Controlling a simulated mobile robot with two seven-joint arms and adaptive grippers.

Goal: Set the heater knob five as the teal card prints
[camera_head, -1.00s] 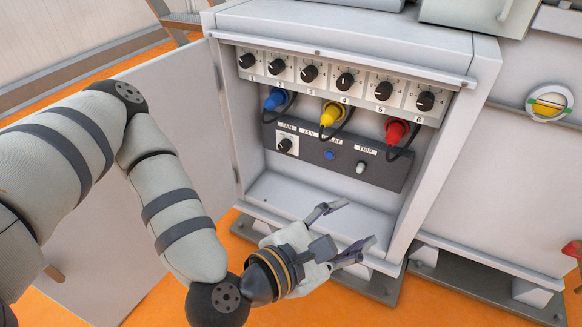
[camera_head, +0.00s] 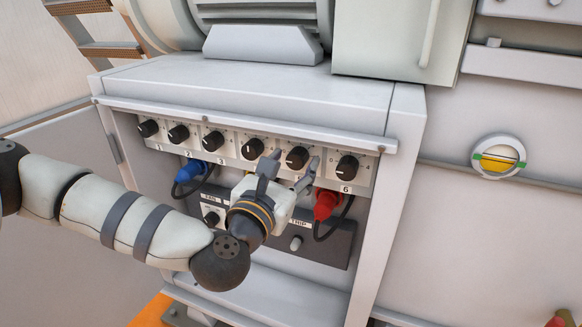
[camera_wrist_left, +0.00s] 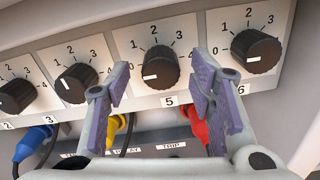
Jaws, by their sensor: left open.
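Heater knob five (camera_head: 297,158) is a black round knob on a white scale plate, fifth in the row. In the left wrist view knob five (camera_wrist_left: 160,66) stands between and beyond my fingertips, above the label 5. Its white mark points to the lower left; the scale figures 1, 2 and 3 show, and part of the scale is hidden by a finger. My left gripper (camera_head: 289,167) is open just in front of it; its fingers (camera_wrist_left: 161,88) are spread with nothing between them, and I cannot tell whether they touch the knob. I see no teal card. My right gripper is out of view.
Knob six (camera_wrist_left: 256,52) is close beside the right finger, and knob four (camera_wrist_left: 76,83) is left of the other. The red plug (camera_head: 326,203) and blue plug (camera_head: 191,172) stick out below the row. A metal lip (camera_head: 240,122) runs above the knobs.

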